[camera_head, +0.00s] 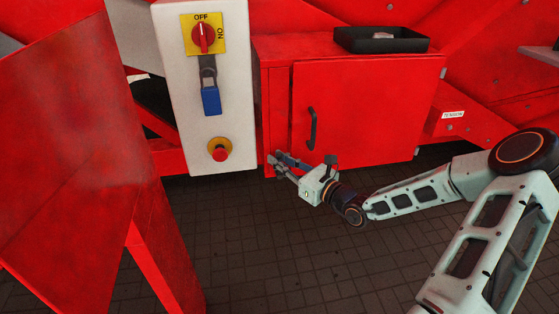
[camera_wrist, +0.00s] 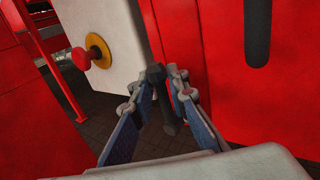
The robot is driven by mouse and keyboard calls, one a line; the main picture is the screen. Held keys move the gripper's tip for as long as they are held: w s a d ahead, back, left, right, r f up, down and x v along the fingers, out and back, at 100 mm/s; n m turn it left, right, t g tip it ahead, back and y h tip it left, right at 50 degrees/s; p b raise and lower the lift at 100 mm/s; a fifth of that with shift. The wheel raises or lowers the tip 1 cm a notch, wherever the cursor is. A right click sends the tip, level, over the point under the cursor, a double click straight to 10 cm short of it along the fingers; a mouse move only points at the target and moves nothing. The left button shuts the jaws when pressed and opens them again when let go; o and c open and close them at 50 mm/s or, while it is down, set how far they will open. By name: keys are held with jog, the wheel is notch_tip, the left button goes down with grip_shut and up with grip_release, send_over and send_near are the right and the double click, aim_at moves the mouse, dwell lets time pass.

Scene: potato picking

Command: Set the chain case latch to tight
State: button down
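My gripper (camera_head: 280,164) is at the lower left corner of the red case (camera_head: 365,110). In the wrist view, my gripper (camera_wrist: 164,84) has its two fingers apart, with a dark lever (camera_wrist: 164,104) between them. This lever appears to be the chain case latch. Its top end is close to the left fingertip, and a thin strip of red shows between it and the right finger. Whether either finger touches it is unclear. In the head view, my fingers cover the lever and its setting cannot be read.
A white control panel (camera_head: 177,110) stands just left, with a red OFF/ON switch (camera_head: 204,37), a blue padlock (camera_head: 211,101) and a red stop button (camera_head: 220,153). The case door has a black handle (camera_head: 311,129). A black tray (camera_head: 382,39) sits on top. The tiled floor is clear.

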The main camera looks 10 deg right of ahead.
dwell(0.3)
jog(key=shift+d+m+t+y+p, duration=0.3)
jog(key=shift+d+m+t+p, duration=0.35)
jog(key=shift+m+p, duration=0.55)
jog(key=shift+d+f+m+t+p, duration=0.3)
jog(key=shift+d+m+t, duration=0.25)
jog(key=shift+m, duration=0.45)
jog(key=c, duration=2)
grip_release()
jog(key=shift+c, duration=0.2)
jog(key=shift+r, duration=0.1)
